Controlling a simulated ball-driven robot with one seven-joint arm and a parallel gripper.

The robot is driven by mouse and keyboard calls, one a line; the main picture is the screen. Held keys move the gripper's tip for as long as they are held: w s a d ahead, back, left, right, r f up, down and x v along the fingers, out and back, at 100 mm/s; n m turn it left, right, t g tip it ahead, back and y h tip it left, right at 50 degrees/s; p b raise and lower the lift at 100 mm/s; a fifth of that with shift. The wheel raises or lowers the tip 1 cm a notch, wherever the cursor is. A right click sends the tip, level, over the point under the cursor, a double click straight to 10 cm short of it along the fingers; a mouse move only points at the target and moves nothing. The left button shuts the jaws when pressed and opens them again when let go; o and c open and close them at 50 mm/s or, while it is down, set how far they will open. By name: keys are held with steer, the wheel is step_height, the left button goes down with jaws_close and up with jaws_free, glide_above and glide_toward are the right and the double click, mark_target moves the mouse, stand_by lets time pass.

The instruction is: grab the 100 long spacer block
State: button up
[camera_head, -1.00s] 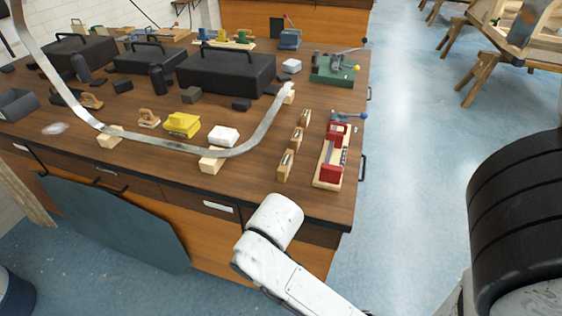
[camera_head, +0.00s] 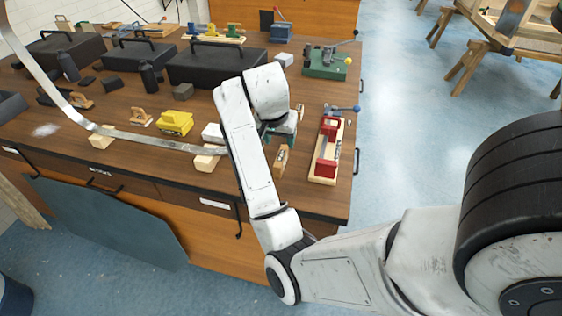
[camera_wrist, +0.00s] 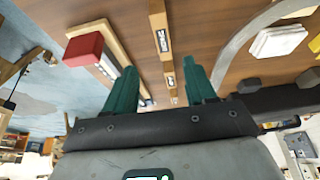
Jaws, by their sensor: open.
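Several slim wooden spacer blocks stand in a row between my spread fingers in the wrist view, the nearest block (camera_wrist: 159,28) at the top, a middle block (camera_wrist: 168,68) and smaller ones below. They carry dark markings, too small to read, so I cannot tell which is the 100 long block. In the head view one block (camera_head: 281,160) shows just right of my forearm; my arm hides part of the row. My gripper (camera_wrist: 163,70) has two teal fingers, wide apart and empty. In the head view my gripper (camera_head: 284,130) is partly hidden above the row.
A red vise on a wooden base (camera_head: 327,150) stands close right of the blocks. A curved metal strip (camera_head: 150,138) on wooden supports, a white block (camera_head: 212,132) and a yellow block (camera_head: 175,123) lie left. Black cases (camera_head: 215,62) stand behind.

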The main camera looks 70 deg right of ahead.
glide_above(281, 157)
steer(key=a, duration=0.2)
steer(key=f, duration=0.4)
steer(key=shift+s+d+f, duration=0.2)
steer(key=shift+s+f, duration=0.05)
steer(key=shift+f, duration=0.1)
steer(key=shift+w+p+x, duration=0.2)
steer(key=shift+p+x, duration=0.45)
steer(key=shift+x, duration=1.9)
steer(key=shift+a+f, duration=0.2)
steer(key=shift+f, duration=0.1)
jaws_close()
